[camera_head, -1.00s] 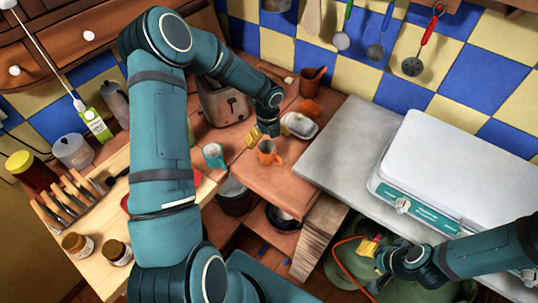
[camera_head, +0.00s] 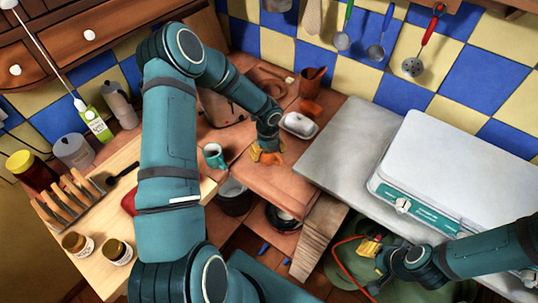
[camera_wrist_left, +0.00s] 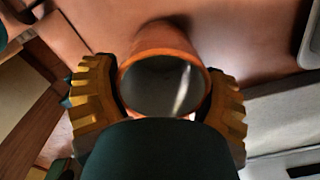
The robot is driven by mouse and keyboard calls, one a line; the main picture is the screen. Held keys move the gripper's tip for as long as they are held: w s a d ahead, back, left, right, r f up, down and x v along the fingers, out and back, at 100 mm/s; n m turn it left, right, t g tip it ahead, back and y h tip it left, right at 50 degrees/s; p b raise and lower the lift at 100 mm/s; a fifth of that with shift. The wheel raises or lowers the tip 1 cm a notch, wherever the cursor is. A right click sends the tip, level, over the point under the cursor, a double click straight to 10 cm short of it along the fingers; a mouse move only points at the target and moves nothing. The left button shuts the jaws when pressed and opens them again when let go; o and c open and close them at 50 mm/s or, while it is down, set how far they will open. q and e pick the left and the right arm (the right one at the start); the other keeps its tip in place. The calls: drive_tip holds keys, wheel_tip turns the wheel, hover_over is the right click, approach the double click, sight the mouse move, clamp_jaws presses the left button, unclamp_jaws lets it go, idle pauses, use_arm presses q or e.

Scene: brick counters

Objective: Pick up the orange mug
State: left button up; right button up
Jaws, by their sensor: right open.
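The orange mug (camera_wrist_left: 165,80) stands with its open rim toward the camera in the left wrist view, between the two yellow fingers of my left gripper (camera_wrist_left: 160,105). The fingers lie along both sides of it, very close or touching; I cannot tell whether they press on it. In the head view the mug (camera_head: 275,158) is partly hidden by my left gripper (camera_head: 262,154), low at the brown counter's edge. My right gripper (camera_head: 370,247) is open and empty, low at the right, beyond the grey counter's front edge.
A teal mug (camera_head: 213,156) stands just left of the left gripper. A white butter dish (camera_head: 299,124) and a brown pot (camera_head: 312,84) stand behind it. A toaster (camera_head: 222,105) is partly hidden by my left arm. A white scale (camera_head: 460,165) sits on the grey counter (camera_head: 345,140).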

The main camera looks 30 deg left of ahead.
use_arm(q)
drive_tip(key=shift+c, duration=1.2)
